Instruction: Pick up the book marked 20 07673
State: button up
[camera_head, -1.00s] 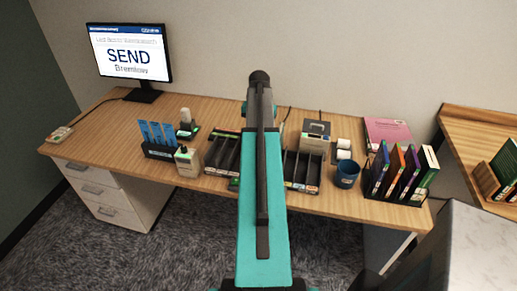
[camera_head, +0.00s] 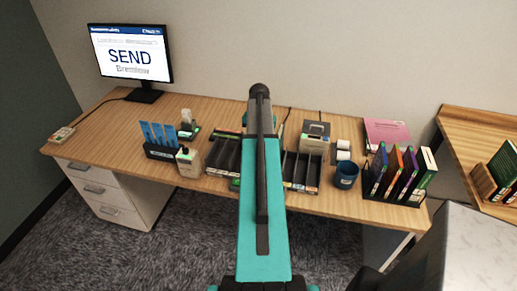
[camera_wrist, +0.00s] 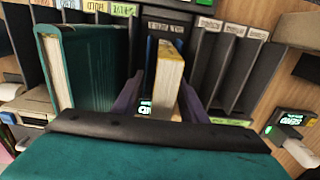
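In the wrist view, a narrow book with cream page edges (camera_wrist: 167,75) stands between the two dark purple fingers of my gripper (camera_wrist: 160,92). I cannot tell whether both fingers touch it. A thick dark green book (camera_wrist: 88,65) stands to its left, apart from the fingers. I cannot read the mark 20 07673 on any book. A black slotted sorter (camera_wrist: 236,70) with small labels lies beyond the fingers. In the head view my arm hides the gripper and the middle of the sorter (camera_head: 224,155).
On the desk (camera_head: 95,128) stand a monitor (camera_head: 130,55), a pump bottle (camera_head: 188,163), a blue-slatted holder (camera_head: 160,152), a blue cup (camera_head: 346,175) and a rack of books (camera_head: 392,195). A side table (camera_head: 465,135) with more books is at right. The left desktop has free room.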

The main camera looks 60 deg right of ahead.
jog(key=shift+f, duration=0.7)
grip_shut()
